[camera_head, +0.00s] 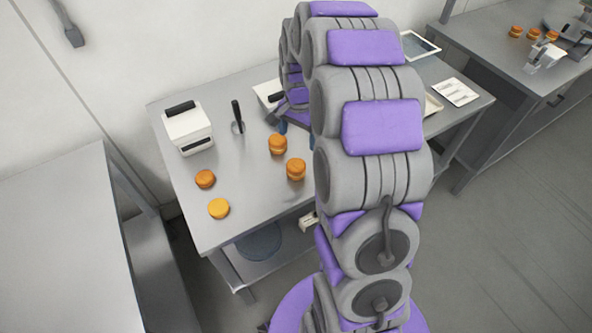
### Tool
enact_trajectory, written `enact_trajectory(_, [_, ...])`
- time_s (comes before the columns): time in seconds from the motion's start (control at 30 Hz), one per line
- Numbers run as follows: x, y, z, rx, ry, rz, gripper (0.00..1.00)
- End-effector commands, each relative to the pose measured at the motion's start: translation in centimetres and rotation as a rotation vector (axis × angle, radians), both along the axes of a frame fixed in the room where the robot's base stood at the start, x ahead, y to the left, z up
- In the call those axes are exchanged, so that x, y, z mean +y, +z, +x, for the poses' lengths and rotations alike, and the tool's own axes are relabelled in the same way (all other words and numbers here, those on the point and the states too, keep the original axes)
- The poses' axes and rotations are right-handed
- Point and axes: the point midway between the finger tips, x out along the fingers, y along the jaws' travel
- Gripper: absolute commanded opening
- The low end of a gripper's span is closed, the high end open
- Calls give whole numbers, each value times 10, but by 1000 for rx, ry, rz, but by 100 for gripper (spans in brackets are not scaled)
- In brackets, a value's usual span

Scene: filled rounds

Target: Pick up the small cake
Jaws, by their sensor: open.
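Several small round cakes stand on the steel table (235,85). A flat orange-brown cake (205,178) and a yellow cake (219,208) lie near the front left. Two taller layered cakes, one farther back (278,143) and one nearer (296,168), stand to their right. I cannot tell which one the task means. My gripper (277,120) is small in view, open, just behind the farther layered cake. It looks empty. My arm's purple and grey links hide part of the table to the right.
A white box-like device (187,128) and a dark-handled utensil (237,117) stand at the back left. A white item (268,95) is partly hidden by my gripper. A tablet (420,45) and white card (456,92) lie right. Another table holds orange rounds (534,34).

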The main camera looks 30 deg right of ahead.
Motion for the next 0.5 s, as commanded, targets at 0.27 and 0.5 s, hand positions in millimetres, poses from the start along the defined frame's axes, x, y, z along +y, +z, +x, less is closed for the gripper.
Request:
enact_trajectory(0.27, [13,-57,-3,7,4,-10,95])
enact_trajectory(0.5, [9,-87,-2,2,3,-7,95])
